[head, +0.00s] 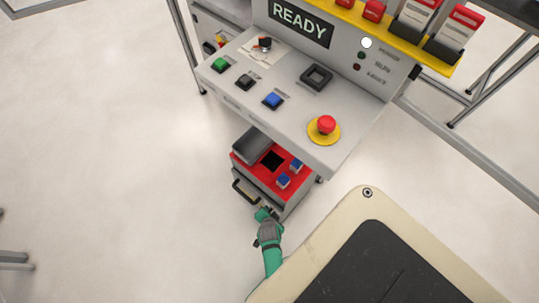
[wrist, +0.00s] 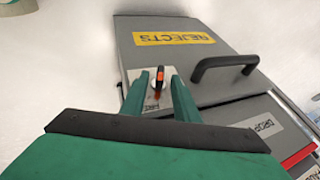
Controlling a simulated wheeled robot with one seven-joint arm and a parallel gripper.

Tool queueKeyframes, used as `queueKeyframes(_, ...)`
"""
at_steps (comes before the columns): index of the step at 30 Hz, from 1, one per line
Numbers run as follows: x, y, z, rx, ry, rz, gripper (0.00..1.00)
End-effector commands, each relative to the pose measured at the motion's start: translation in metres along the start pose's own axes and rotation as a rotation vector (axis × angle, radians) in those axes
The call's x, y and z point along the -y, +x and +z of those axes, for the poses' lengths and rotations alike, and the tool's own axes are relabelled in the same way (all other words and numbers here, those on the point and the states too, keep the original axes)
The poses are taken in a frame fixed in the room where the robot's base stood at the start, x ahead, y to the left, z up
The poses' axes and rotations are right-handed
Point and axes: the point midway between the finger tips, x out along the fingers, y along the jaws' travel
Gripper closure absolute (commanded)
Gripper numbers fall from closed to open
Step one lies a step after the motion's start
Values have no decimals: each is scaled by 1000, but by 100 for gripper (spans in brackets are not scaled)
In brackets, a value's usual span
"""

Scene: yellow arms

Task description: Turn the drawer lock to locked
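The grey drawer front (wrist: 208,75) carries a yellow REJECTS label (wrist: 173,38), upside down in the wrist view, and a black bar handle (wrist: 225,65). The lock is a small dark knob with an orange mark (wrist: 160,77) on a pale plate beside the label. My gripper (wrist: 156,71) is open, its two green fingers on either side of the knob, with a small gap visible. The plate's markings are partly hidden by the fingers, so I cannot read the lock's position.
Above the drawer is a red-topped unit (head: 262,177) with blue cubes and a dark square opening. The console (head: 295,105) overhangs it, with buttons, a red emergency stop (head: 326,125) and a READY display (head: 300,22). The floor left of the drawer is clear.

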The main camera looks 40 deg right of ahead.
Motion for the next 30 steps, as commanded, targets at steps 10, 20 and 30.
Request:
queueKeyframes(10,0,6,1,0,-2,-1,72)
queueKeyframes(20,0,6,0,0,-1,1,100)
queueKeyframes(30,-1,6,0,-1,-3,8,100)
